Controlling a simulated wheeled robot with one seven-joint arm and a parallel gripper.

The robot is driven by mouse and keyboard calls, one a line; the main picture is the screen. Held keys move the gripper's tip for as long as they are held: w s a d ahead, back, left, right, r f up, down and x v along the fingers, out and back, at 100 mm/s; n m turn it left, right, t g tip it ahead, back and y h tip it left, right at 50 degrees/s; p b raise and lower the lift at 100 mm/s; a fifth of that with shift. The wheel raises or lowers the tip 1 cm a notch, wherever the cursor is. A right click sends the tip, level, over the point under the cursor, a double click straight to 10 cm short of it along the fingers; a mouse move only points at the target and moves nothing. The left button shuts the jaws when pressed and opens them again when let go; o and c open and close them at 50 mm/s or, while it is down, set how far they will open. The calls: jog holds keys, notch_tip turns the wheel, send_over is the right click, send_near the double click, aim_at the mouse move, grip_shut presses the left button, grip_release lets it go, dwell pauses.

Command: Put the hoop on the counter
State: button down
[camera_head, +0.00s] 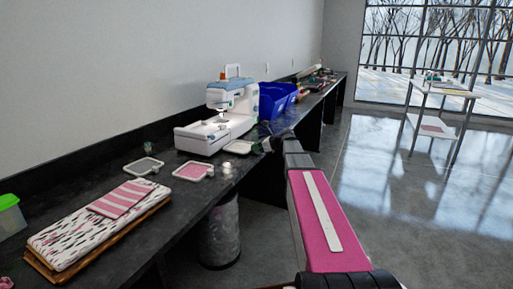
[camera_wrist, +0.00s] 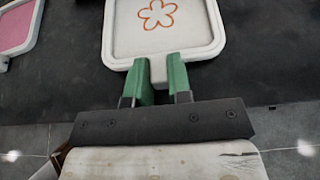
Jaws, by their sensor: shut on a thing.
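The hoop (camera_wrist: 163,28) is a white rounded-square frame with white cloth and an orange flower outline. Its far end is cut off by the top of the wrist view. My gripper (camera_wrist: 160,78) has its two green fingers shut on the hoop's short tab. In the head view the hoop (camera_head: 239,147) is over the front part of the dark counter (camera_head: 130,229), just right of the sewing machine. My gripper (camera_head: 258,147) reaches it from the room side. I cannot tell whether the hoop touches the counter top.
A white sewing machine (camera_head: 218,120) stands left of the hoop, with blue bins (camera_head: 277,99) behind. A pink hoop (camera_head: 193,171) and a pale hoop (camera_head: 143,166) lie nearer. Folded fabric (camera_head: 95,222) lies at the near end. A bin (camera_head: 219,235) stands below.

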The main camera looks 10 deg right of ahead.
jog(key=shift+f, duration=0.45)
jog(key=c, duration=1.1)
grip_release()
jog(key=shift+o, duration=0.2)
